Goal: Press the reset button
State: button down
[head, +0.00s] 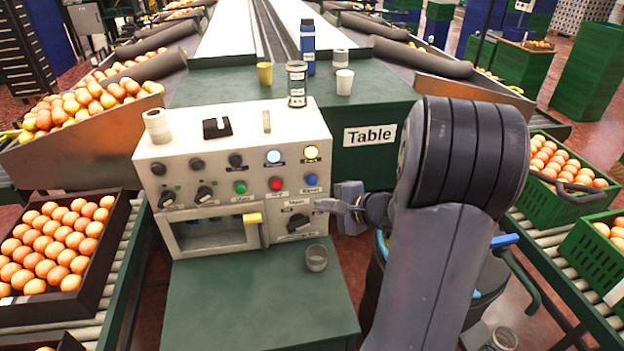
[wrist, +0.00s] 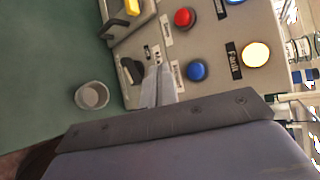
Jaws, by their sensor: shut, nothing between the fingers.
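The blue button (head: 311,180), with a label below it that seems to read "Reset", is at the right end of the lower button row on the white control panel (head: 228,190). It also shows in the wrist view (wrist: 197,71). My gripper (head: 322,205) is shut and empty, with its tips just below the blue button and near the black rotary switch (head: 298,222). In the wrist view the shut fingers (wrist: 159,72) lie between the blue button and that switch. I cannot tell whether the fingertips touch the panel.
A red button (head: 276,184) and a green button (head: 240,187) sit left of the blue one. Two lit lamps (head: 311,152) are above. A small clear cup (head: 316,258) stands on the green table in front. Cups and a blue bottle (head: 307,45) stand behind the panel.

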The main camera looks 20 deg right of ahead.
aim_at(312, 180)
jog(key=shift+w+d, duration=0.25)
jog(key=shift+w, duration=1.1)
jog(key=shift+w+d, duration=0.25)
jog(key=shift+w, duration=1.05)
jog(key=shift+w+d, duration=0.1)
jog(key=shift+w, duration=0.3)
jog(key=shift+w+d, duration=0.1)
jog(key=shift+w, duration=0.45)
dwell(0.6)
jog(key=shift+s+b, duration=0.15)
jog(key=shift+b, duration=0.2)
jog(key=shift+s+a+b, duration=0.2)
jog(key=shift+s+b, duration=0.25)
jog(key=shift+s, duration=0.4)
